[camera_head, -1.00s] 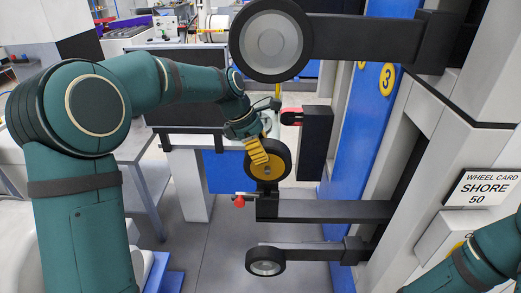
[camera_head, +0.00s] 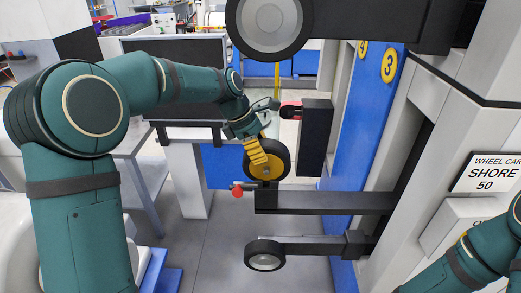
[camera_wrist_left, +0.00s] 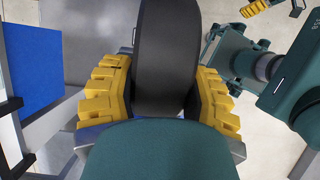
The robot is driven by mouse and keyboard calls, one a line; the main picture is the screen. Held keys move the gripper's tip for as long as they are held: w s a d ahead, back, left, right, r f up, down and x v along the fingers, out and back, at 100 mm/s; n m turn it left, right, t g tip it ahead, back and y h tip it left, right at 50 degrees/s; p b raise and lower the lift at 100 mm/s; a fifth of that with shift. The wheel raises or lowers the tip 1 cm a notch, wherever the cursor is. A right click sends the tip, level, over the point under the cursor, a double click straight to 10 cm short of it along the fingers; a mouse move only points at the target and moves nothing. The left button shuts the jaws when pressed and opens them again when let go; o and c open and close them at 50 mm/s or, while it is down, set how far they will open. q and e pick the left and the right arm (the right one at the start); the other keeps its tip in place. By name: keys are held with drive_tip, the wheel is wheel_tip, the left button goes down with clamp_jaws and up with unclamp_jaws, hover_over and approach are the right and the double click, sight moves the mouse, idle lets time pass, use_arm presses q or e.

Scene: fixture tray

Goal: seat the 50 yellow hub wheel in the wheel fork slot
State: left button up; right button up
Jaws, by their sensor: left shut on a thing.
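The yellow hub wheel (camera_head: 283,157) has a black tyre and stands upright. My left gripper (camera_head: 257,153) is shut on it, its yellow fingers overlapping the hub in the head view. In the left wrist view, the black tyre (camera_wrist_left: 165,60) lies between both fingers. The black wheel fork (camera_head: 267,199) is directly below the wheel at the end of a horizontal arm. The wheel's lower edge meets the fork's top in the picture; its depth in the slot is hidden. My right gripper (camera_wrist_left: 262,7) shows partly at the wrist view's top edge; its opening is unclear.
A red knob (camera_head: 237,190) sticks out left of the fork. A large wheel (camera_head: 268,20) on an upper arm and a small wheel (camera_head: 265,255) on a lower arm flank it. A dark block (camera_head: 315,140) with a red-tipped part stands right of the held wheel.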

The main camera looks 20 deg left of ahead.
use_arm(q)
drive_tip(key=shift+f+b, duration=0.5)
drive_tip(key=shift+f, duration=0.1)
drive_tip(key=shift+f+b, duration=0.6)
drive_tip(key=shift+f, duration=1.25)
drive_tip(key=o, duration=1.4)
drive_tip(key=shift+c, duration=0.2)
drive_tip(key=shift+f, duration=0.15)
drive_tip(key=v, duration=1.2)
